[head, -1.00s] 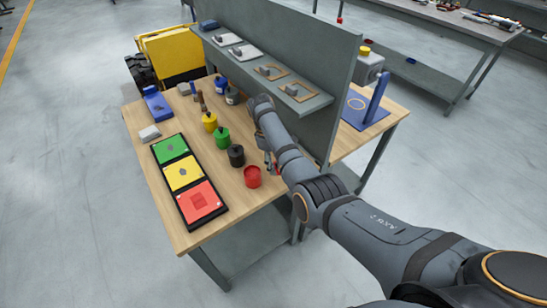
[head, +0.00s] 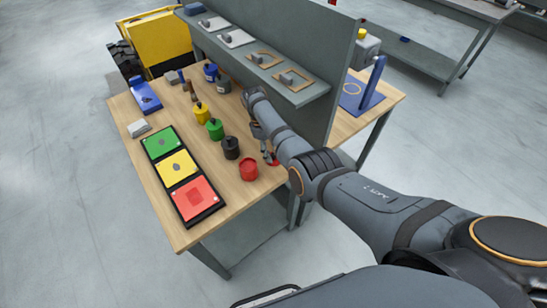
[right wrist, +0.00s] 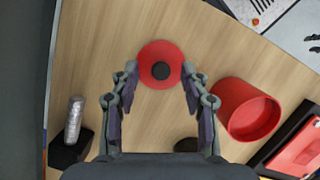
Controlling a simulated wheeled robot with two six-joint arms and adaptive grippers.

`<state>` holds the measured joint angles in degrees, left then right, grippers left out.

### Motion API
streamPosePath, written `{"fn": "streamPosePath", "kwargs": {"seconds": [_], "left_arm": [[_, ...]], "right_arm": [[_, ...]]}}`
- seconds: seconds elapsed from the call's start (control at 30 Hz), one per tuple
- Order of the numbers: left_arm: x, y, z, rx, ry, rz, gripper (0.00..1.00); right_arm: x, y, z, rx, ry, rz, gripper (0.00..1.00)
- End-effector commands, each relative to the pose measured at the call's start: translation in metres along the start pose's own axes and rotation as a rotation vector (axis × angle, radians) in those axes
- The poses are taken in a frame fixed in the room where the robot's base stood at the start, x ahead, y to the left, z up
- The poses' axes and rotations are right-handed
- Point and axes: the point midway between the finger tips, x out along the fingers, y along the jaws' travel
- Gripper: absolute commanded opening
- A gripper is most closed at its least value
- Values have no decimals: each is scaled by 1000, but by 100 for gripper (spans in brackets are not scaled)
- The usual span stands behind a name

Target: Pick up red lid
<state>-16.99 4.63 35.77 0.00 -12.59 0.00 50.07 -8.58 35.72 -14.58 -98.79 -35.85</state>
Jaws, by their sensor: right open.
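The red lid (right wrist: 160,48) is a flat round disc with a black knob, lying on the wooden table in the right wrist view. In the head view only a small red part of it (head: 274,161) shows beside my right gripper (head: 268,151). In the right wrist view my right gripper (right wrist: 160,70) is open and empty, with one fingertip on each side of the knob, over the near part of the lid. I cannot tell how high the tips are above it. My left gripper is not in view.
An open red canister (head: 249,170) stands close to the lid; it also shows in the right wrist view (right wrist: 246,108). Black (head: 231,148), green (head: 215,129) and yellow (head: 202,114) canisters stand in a row. A tray of coloured panels (head: 180,167) lies left. A grey upright panel (head: 335,75) borders the table.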

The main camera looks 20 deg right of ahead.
Motion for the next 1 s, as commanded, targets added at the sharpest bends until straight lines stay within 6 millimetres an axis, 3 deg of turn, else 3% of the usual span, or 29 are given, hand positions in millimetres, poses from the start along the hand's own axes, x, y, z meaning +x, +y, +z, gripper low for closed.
{"fn": "streamPosePath", "kwargs": {"seconds": [0.3, 0.63, 1.0], "left_arm": [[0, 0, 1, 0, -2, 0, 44], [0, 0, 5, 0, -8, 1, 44], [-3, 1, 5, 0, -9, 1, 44]], "right_arm": [[10, 0, 0, 0, 1, 0, 46], [10, 0, 0, 0, 1, 0, 1], [8, 0, 1, 0, 1, 0, 0]]}}
